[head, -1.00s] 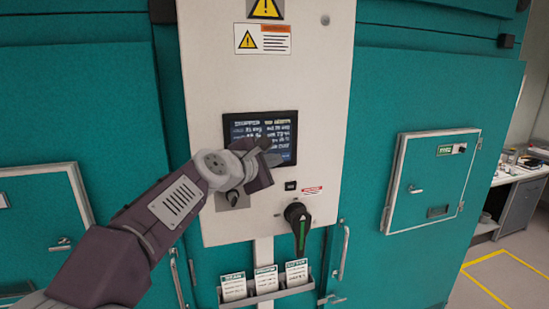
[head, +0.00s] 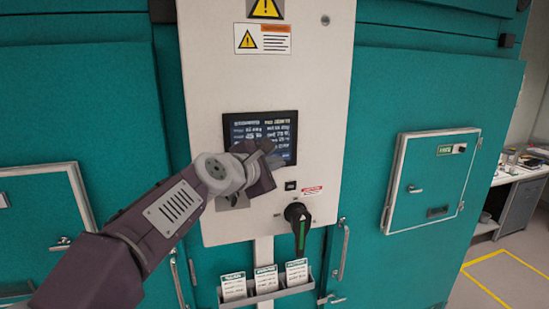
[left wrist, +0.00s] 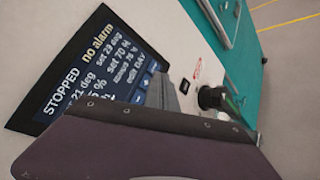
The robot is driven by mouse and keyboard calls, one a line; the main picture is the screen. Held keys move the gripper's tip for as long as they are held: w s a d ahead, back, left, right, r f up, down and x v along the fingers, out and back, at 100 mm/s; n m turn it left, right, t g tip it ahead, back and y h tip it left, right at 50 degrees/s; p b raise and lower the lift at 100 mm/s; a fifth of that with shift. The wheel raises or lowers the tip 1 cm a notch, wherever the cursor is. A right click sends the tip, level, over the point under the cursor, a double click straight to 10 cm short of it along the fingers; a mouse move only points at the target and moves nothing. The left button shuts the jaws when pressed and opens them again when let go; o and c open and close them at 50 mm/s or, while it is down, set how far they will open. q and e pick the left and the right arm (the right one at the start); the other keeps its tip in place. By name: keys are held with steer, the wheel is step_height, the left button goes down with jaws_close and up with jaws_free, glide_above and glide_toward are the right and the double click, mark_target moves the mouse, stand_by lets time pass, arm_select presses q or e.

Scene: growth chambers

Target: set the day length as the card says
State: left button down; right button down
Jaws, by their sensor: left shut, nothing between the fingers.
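The control screen (head: 236,128) is set in a white panel (head: 218,60). In the left wrist view the screen (left wrist: 75,85) reads "STOPPED", "no alarm", set values of about 23 deg and 70 %, and "edit DAY", with small minus and plus keys at its lower edge. My left gripper (head: 275,158) is shut and empty in front of the screen's lower right part, hiding some of it. Its fingers (left wrist: 172,94) show near those keys; I cannot tell if they touch. Three cards (head: 264,281) stand in a holder below the panel; their small print is unreadable. My right gripper is not in view.
A black rotary switch (head: 298,214) with a green mark sticks out below the screen, near a small black button (head: 290,186). Teal chamber doors (head: 400,90) flank the panel, with a small hatch (head: 420,190) at right. A bench (head: 520,195) stands far right.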

arm_select(q)
steer(key=s, duration=0.1)
steer(key=s+d, duration=0.1)
steer(key=s, duration=0.1)
steer(key=s+p, duration=0.1)
steer(key=shift+s+d, duration=0.25)
steer(key=shift+s, duration=0.05)
steer(key=shift+w, duration=0.1)
stand_by(0.4)
stand_by(1.6)
